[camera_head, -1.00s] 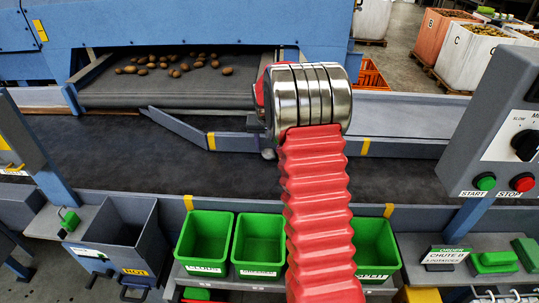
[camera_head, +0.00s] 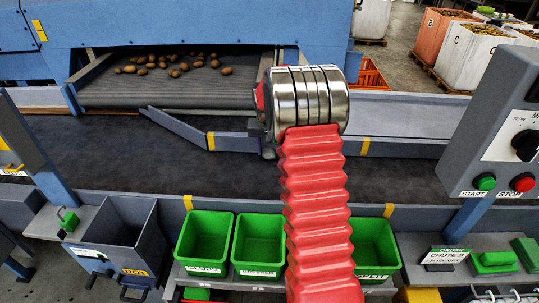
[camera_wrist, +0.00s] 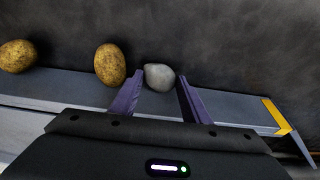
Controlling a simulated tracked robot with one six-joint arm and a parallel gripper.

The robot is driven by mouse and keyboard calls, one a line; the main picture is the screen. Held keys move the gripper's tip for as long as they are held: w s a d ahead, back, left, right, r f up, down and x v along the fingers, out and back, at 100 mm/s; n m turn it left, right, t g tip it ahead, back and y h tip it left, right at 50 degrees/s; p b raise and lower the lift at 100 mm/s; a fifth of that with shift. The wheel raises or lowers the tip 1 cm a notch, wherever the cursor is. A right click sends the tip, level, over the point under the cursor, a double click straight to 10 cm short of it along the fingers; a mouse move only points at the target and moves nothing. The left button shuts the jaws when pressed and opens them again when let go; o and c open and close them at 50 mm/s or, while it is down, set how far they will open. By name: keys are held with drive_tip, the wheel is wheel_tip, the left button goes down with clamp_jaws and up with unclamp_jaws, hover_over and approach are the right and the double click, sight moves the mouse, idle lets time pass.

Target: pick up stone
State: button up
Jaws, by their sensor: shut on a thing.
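The stone (camera_wrist: 158,77) is a smooth pale grey lump in the wrist view, over the dark belt near the guide bar. My gripper (camera_wrist: 161,84) has its two purple fingers on either side of it and is shut on it. A yellow-brown potato (camera_wrist: 110,64) lies just left of the left finger, and another potato (camera_wrist: 17,56) is at the far left. In the head view my red arm and metal wrist hide the gripper's fingers and the stone.
The dark belt (camera_head: 90,150) runs across, with a grey angled guide (camera_head: 178,126) at its far side. Several potatoes lie on the feed conveyor (camera_head: 165,97) behind. Green bins (camera_head: 205,240) and a grey chute (camera_head: 115,240) line the near edge. A control box (camera_head: 510,150) stands right.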

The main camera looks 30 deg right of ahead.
sight(268, 151)
drive_tip(key=shift+c, duration=1.4)
drive_tip(key=shift+r, duration=0.1)
wheel_tip(268, 151, up, 10)
drive_tip(key=shift+c, duration=0.2)
drive_tip(key=a+r+n, duration=0.2)
drive_tip(key=a+r, duration=0.2)
drive_tip(key=a, duration=1.1)
drive_tip(key=w+a+r+n+y, duration=0.1)
drive_tip(key=a+r, duration=0.3)
drive_tip(key=a, duration=1.1)
drive_tip(key=shift+w+a+r+n, duration=0.15)
drive_tip(key=shift+r+n, duration=0.1)
drive_tip(key=shift+n, duration=0.25)
